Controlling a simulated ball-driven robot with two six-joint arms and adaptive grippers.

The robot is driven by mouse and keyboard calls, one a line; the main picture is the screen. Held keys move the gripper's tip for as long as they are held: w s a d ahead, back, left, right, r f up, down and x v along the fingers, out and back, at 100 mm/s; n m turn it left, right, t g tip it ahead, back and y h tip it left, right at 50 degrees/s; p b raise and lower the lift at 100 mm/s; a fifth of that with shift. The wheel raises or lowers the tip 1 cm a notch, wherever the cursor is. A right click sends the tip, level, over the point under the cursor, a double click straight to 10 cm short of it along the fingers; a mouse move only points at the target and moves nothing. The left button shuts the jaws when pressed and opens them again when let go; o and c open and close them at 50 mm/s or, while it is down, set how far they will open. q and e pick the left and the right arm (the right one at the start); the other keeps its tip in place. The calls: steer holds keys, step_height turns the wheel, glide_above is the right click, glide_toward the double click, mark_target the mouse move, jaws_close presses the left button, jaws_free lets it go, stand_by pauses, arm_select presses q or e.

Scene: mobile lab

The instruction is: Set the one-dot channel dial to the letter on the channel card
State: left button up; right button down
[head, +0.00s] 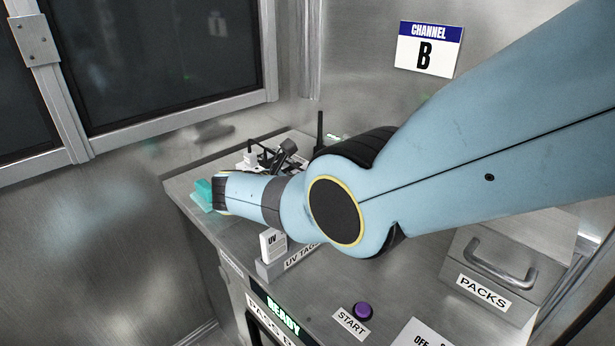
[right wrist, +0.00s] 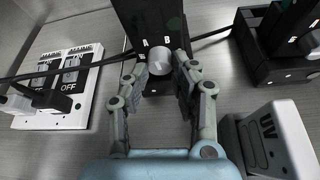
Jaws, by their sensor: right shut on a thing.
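The channel card (head: 428,49) on the back wall shows the letter B. In the right wrist view, a round grey dial (right wrist: 160,61) sits on the front of an upright dark device (right wrist: 150,18). Small pale letters show just above the dial, apparently A and B. My right gripper (right wrist: 160,70) is shut on the dial, one finger on each side. My left gripper is not in view.
A white mains switch panel (right wrist: 62,72) stands left of the dial, and another dark device (right wrist: 275,55) stands right. A white UV box (right wrist: 275,140) is close by the right finger. The purple START button (head: 362,310) and PACKS drawer (head: 497,262) are nearer the front.

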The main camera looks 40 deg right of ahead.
steer(key=shift+m+t, duration=0.5)
steer(key=shift+m, duration=0.2)
steer(key=c, duration=1.1)
jaws_free()
steer(key=shift+v, duration=3.75)
steer(key=shift+s, duration=0.1)
